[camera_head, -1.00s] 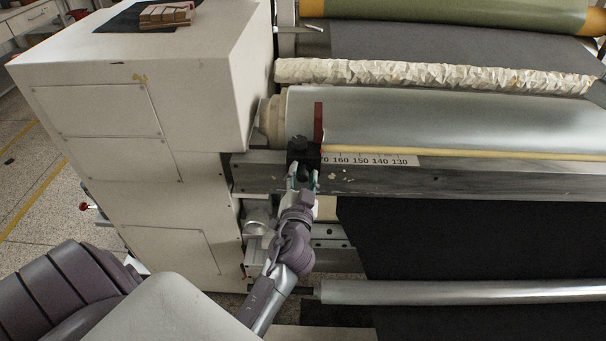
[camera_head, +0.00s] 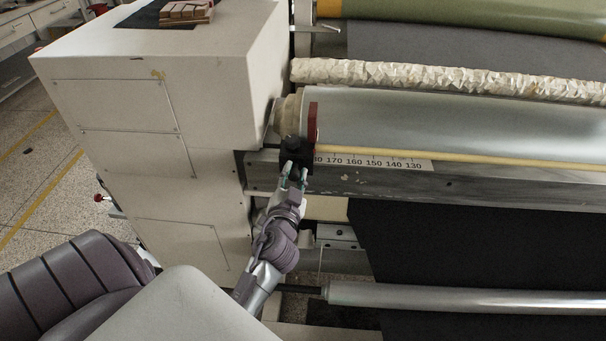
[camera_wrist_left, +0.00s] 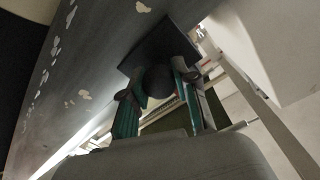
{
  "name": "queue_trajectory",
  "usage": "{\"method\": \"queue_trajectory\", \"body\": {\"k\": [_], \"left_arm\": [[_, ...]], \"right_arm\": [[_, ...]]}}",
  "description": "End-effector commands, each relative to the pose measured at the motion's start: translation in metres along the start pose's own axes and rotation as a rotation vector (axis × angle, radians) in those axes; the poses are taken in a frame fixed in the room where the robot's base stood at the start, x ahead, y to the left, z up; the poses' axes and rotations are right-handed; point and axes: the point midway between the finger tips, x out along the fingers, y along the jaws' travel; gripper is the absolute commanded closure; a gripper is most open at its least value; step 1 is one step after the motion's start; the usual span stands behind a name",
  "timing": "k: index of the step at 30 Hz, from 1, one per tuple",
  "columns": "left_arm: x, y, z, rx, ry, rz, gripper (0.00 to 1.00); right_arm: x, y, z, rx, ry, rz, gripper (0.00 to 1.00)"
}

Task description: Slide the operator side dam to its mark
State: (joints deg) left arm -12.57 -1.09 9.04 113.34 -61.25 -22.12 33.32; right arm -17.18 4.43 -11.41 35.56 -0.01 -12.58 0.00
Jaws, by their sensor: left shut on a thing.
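The operator side dam is a black block (camera_head: 296,154) with an upright red plate (camera_head: 312,122). It sits on the grey rail (camera_head: 400,178) at the left end of the silver roller. A printed scale (camera_head: 374,162) runs along the rail, and the block stands at its left end, near a partly covered number ending in 80. My left gripper (camera_head: 293,176) is shut on the dam at the front of its block. In the left wrist view a round black knob (camera_wrist_left: 158,82) of the dam is between the fingers. My right gripper is not in view.
A cream machine housing (camera_head: 200,80) stands close to the left of the dam. The silver roller (camera_head: 420,120) lies behind the rail, with a crumpled paper roll (camera_head: 440,76) beyond. A lower metal bar (camera_head: 460,298) crosses below. The rail right of the dam is clear.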

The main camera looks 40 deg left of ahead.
Motion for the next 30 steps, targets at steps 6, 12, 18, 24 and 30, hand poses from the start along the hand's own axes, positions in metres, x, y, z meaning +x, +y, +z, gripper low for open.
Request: {"method": "queue_trajectory", "body": {"k": [6,12,18,24,30], "left_arm": [[0.0,0.0,0.0,0.0,-0.002,-0.002,0.56],[0.0,0.0,0.0,-0.001,-0.001,-0.001,0.44],[0.0,-0.001,-0.003,-0.001,0.001,-0.001,0.44],[0.0,-0.013,-0.027,-0.001,0.006,0.0,0.44],[0.001,-0.031,-0.062,-0.002,0.005,-0.003,0.44]], "right_arm": [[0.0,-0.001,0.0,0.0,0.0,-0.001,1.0],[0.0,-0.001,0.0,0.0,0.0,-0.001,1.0],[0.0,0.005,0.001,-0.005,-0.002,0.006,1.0],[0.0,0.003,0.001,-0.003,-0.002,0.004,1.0],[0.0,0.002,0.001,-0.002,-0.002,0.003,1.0]]}}
